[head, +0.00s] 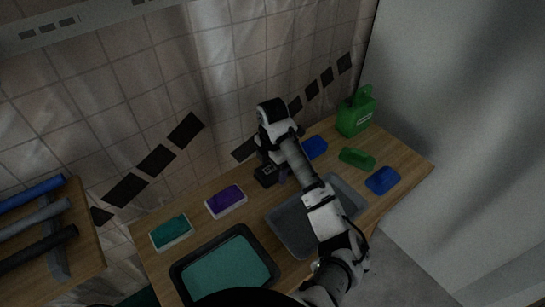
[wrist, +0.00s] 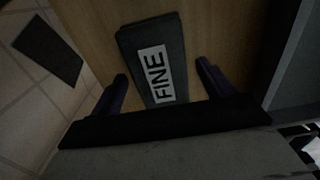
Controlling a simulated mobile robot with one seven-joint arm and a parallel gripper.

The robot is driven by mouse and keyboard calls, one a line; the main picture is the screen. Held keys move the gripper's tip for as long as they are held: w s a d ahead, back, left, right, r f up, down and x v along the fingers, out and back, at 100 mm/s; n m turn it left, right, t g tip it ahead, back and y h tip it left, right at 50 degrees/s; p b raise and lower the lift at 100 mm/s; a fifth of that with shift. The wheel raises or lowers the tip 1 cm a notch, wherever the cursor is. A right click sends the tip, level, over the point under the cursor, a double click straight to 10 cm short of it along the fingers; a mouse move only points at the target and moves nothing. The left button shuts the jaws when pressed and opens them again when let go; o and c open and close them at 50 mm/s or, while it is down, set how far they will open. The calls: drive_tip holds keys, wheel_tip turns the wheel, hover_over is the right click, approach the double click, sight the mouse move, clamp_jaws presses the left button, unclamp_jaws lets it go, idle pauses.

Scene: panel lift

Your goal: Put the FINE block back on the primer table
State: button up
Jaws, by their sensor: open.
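The FINE block (wrist: 150,62) is dark grey with a white label reading FINE. It lies flat on the wooden table (wrist: 215,35), label up. In the head view the block (head: 265,175) shows as a dark shape at the back edge of the table (head: 410,165), partly hidden by my arm. My gripper (wrist: 161,72) is open, with one dark finger on each side of the block and gaps between fingers and block. In the head view my gripper (head: 277,168) is over the block, its fingers hard to make out.
A grey tray (head: 352,190) stands right of the block, and a black tray (head: 178,278) of teal liquid stands front left. Purple (head: 226,201) and teal (head: 171,232) pads, blue pads (head: 382,180), a green block (head: 357,158) and a green jug (head: 355,115) surround them. The tiled wall is close behind.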

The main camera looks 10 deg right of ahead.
sight(272, 167)
wheel_tip(272, 167, up, 12)
drive_tip(key=shift+f+p, duration=0.25)
drive_tip(key=shift+p, duration=0.15)
idle(0.4)
